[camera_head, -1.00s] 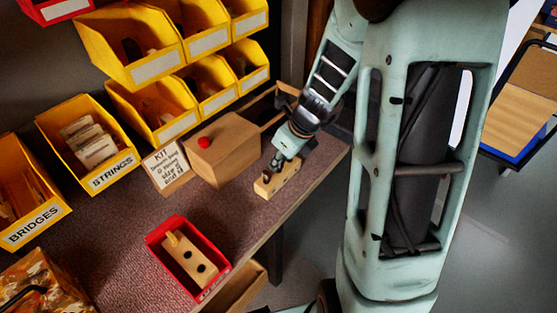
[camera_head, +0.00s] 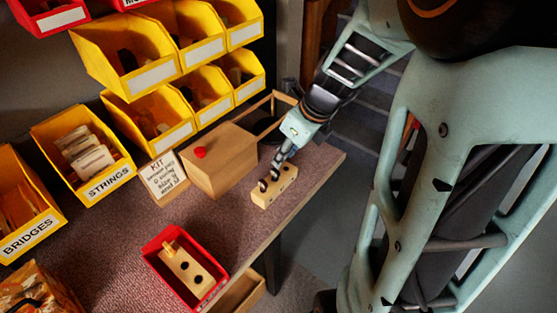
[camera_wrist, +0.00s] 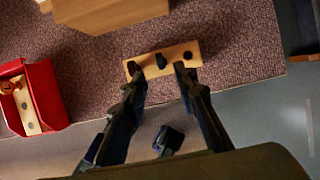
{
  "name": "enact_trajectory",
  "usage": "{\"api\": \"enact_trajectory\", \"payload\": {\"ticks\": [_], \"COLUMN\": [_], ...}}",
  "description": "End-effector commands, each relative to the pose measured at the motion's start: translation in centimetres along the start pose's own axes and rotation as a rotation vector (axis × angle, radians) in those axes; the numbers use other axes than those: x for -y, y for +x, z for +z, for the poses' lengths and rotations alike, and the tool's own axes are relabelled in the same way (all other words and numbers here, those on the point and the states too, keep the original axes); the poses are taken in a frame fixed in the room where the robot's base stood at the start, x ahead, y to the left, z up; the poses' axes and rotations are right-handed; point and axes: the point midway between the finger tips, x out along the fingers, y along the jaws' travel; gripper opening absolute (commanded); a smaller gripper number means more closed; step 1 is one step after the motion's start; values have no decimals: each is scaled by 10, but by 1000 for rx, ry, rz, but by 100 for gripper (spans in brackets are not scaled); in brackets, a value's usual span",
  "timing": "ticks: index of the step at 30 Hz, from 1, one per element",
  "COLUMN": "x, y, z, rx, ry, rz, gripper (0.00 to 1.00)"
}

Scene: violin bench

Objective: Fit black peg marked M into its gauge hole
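A pale wooden gauge block (camera_head: 279,193) lies on the bench near its right end, and it also shows in the wrist view (camera_wrist: 151,71). A black peg-like piece (camera_wrist: 161,61) shows at the middle of the block. No letter on it can be read, and I cannot tell how deep it sits. A dark hole (camera_wrist: 188,55) is to its right. My gripper (camera_head: 269,180) is over the block, pointing down. In the wrist view my gripper (camera_wrist: 157,69) has its fingers apart, one on each side of the black piece, with gaps visible. The left fingertip covers part of the block's left end.
A red bin (camera_head: 151,250) at the bench front holds another wooden block (camera_head: 187,272) with dark holes. A wooden box with a red knob (camera_head: 199,152) and a KIT card (camera_head: 163,176) stand behind. Yellow bins (camera_head: 80,155) line the back. The bench edge is close to the gauge block.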

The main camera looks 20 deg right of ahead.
Motion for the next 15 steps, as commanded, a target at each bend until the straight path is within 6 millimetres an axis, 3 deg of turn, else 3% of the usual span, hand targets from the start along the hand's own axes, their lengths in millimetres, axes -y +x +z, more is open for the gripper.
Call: {"api": "enact_trajectory", "payload": {"ticks": [6,15], "x": [0,0], "y": [-26,-31], "z": [0,0], "rx": [1,-1], "ry": [-1,0], "rz": [0,1], "gripper": [27,27]}}
